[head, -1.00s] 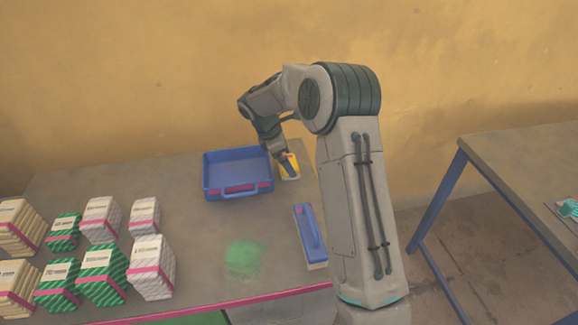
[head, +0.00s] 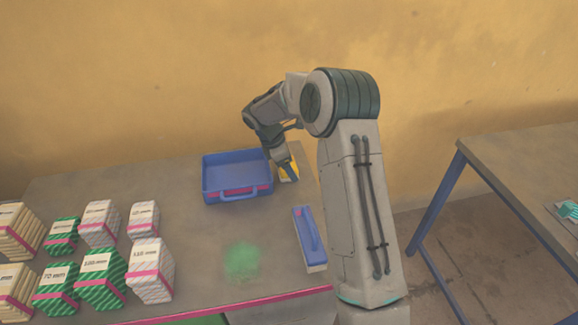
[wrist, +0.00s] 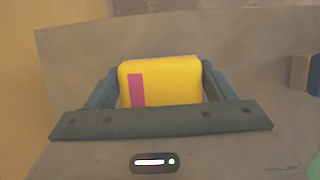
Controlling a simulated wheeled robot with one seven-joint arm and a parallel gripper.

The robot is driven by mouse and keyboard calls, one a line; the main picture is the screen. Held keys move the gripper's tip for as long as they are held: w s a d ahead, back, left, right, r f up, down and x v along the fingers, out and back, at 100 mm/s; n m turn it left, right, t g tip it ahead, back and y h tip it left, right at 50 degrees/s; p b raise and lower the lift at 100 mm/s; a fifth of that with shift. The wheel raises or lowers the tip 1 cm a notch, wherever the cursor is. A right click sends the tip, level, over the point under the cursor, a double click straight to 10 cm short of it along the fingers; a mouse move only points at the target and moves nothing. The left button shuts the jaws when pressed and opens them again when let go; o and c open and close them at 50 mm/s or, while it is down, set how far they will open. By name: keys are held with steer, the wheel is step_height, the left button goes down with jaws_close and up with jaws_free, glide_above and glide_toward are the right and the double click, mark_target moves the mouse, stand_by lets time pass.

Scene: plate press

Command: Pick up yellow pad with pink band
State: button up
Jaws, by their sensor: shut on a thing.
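The yellow pad with a pink band (wrist: 172,85) sits between the two fingers of my gripper (wrist: 160,85) in the wrist view. The fingers lie against its left and right sides, and the pink band shows on the left part of its face. In the head view the pad (head: 291,167) is partly hidden behind my gripper (head: 288,172), at the back right of the table, just right of the blue tray. I cannot tell whether the pad is clear of the table top.
The blue tray (head: 208,190) with a handle stands just left of my gripper. A blue-backed block (head: 310,238) lies nearer, by the right edge. Several striped, banded stacks (head: 100,278) fill the left. Green powder (head: 242,262) marks the middle. A second table (head: 530,150) stands right.

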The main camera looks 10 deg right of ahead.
steer(key=shift+r, duration=0.45)
step_height(320, 180, up, 3)
steer(key=shift+f, duration=0.1)
steer(key=s+d+r, duration=0.6)
steer(key=s+r, duration=0.1)
steer(key=s, duration=0.2)
steer(key=shift+s+d+b, duration=0.3)
steer(key=shift+d+b, duration=0.05)
steer(key=shift+b, duration=0.05)
steer(key=shift+o, duration=1.3)
steer(key=shift+c, duration=0.8)
steer(key=shift+f, duration=0.1)
